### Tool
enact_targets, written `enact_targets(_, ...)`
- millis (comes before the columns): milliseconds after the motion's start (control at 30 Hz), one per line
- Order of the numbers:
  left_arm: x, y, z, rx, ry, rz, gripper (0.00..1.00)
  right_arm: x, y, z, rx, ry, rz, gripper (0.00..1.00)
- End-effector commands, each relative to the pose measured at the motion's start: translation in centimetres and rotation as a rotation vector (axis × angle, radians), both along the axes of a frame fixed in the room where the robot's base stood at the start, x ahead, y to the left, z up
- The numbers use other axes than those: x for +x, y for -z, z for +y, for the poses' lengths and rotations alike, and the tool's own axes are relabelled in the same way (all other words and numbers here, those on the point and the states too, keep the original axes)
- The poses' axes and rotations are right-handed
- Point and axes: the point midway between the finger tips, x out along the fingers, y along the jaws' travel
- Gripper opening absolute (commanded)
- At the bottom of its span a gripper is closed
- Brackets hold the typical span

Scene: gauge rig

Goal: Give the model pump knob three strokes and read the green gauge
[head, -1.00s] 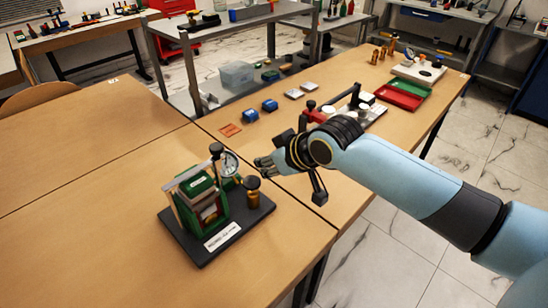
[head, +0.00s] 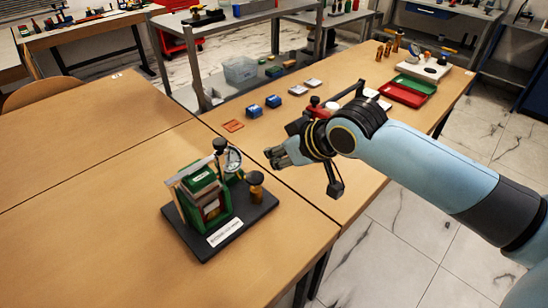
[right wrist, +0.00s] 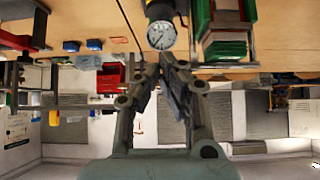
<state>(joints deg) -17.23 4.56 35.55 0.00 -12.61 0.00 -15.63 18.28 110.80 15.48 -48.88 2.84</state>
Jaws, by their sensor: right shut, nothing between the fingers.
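The model pump is a green-framed rig (head: 205,203) on a black base (head: 222,238) with a white label, on the near table. A round white-faced gauge (head: 233,159) stands at its back. A black-capped brass knob (head: 255,187) stands upright at the base's right side, and another black knob (head: 219,145) is beside the gauge. My right gripper (head: 272,158) is shut and empty, right of the gauge and apart from the rig. In the right wrist view the gauge dial (right wrist: 161,35) and green frame (right wrist: 226,48) show beyond the fingertips (right wrist: 174,62); the reading is too small to tell.
Behind my right gripper on the table are an orange piece (head: 233,126), blue blocks (head: 272,101), and red (head: 403,94) and green (head: 414,84) trays. The table to the rig's left is clear. The table's right edge is close to the rig.

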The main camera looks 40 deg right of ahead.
Motion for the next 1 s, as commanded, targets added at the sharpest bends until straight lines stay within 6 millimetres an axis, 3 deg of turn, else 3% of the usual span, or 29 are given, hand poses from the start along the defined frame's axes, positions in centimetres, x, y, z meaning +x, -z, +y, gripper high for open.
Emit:
enact_targets(100,-0.3,2.1,0.0,0.000,0.000,0.004,0.40,-0.1,-0.9,0.0,-0.004,-0.005,0.000,0.00)
enact_targets(200,-0.3,2.7,0.0,0.000,0.000,0.004,0.40,-0.4,-1.8,0.1,-0.003,-0.006,0.005,0.00)
enact_targets(567,0.0,2.5,0.0,0.000,0.000,-0.001,0.40,-0.4,-2.2,0.2,0.000,-0.004,0.008,0.00)
enact_targets(767,-0.2,2.6,0.0,0.000,0.000,0.003,0.40,1.0,-0.8,0.3,0.002,-0.001,0.009,0.00)
enact_targets(1000,-0.1,2.7,0.0,0.000,0.000,0.002,0.40,4.5,2.8,0.6,0.004,-0.001,0.009,0.00)
